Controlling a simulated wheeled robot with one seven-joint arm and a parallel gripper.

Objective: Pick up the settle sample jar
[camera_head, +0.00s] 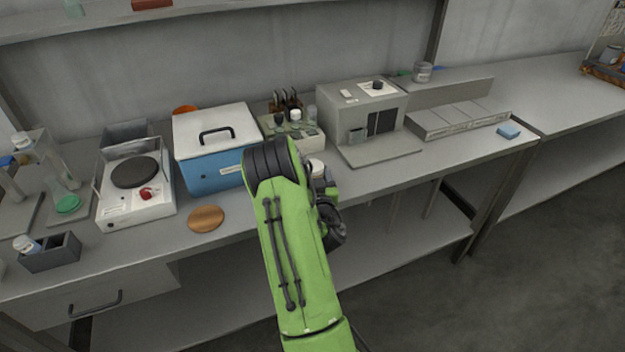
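No label that I can read marks one jar as the settle sample jar. A small jar with a pale lid (316,167) shows just right of my arm's black joint, near the bench's front edge; its lower part is hidden. My gripper (324,186) seems to be the dark part beside and below this jar, largely hidden by my green arm. I cannot tell whether its fingers touch the jar or are open or shut. Another white-lidded jar (27,245) leans in a dark grey holder (62,252) at the left. A clear tub (422,73) stands at the back right.
A blue box with a white lid (216,138), a hotplate (136,186) and a cork disc (206,218) stand left of my arm. A rack of small bottles (297,143) is behind it. A grey instrument (364,115) and a blue sponge (508,131) are right.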

